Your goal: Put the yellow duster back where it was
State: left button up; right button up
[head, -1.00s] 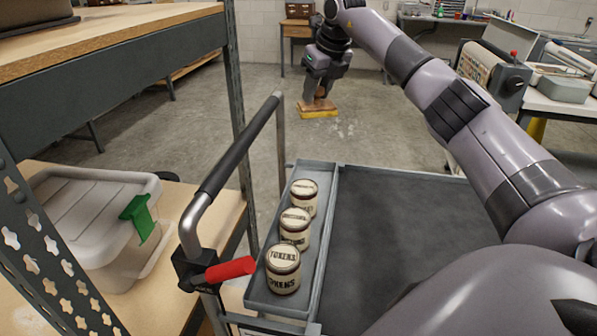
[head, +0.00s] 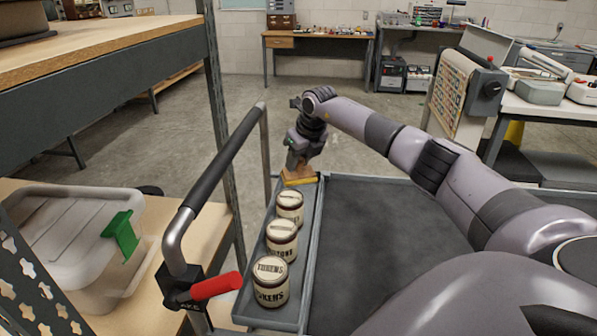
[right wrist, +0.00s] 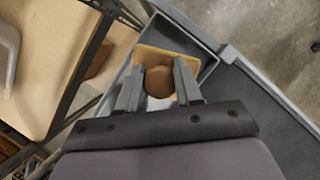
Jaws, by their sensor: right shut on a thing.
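The yellow duster (head: 299,180) is a wooden block with a yellow layer underneath. My right gripper (head: 297,167) is shut on its wooden knob, as the right wrist view (right wrist: 158,80) also shows. The duster is at the far end of the narrow grey tray (head: 313,240) on the cart's left side, just beyond the farthest tin. I cannot tell whether it touches the tray floor. Three cream token tins stand in a row in that tray: near (head: 271,282), middle (head: 282,241), far (head: 290,208). My left gripper is not in view.
The cart's wide dark top (head: 380,245) right of the tray is bare. The cart's push handle (head: 220,160) rises left of the tins. A shelf with a lidded clear box (head: 75,235) and green clip is further left. Desks and benches stand along the back.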

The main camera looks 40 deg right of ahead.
aim_at(300, 167)
jog(key=shift+f, duration=1.8)
jog(key=shift+f, duration=0.2)
jog(key=o, duration=1)
jog(key=shift+r, duration=0.1)
jog(key=v, duration=1.2)
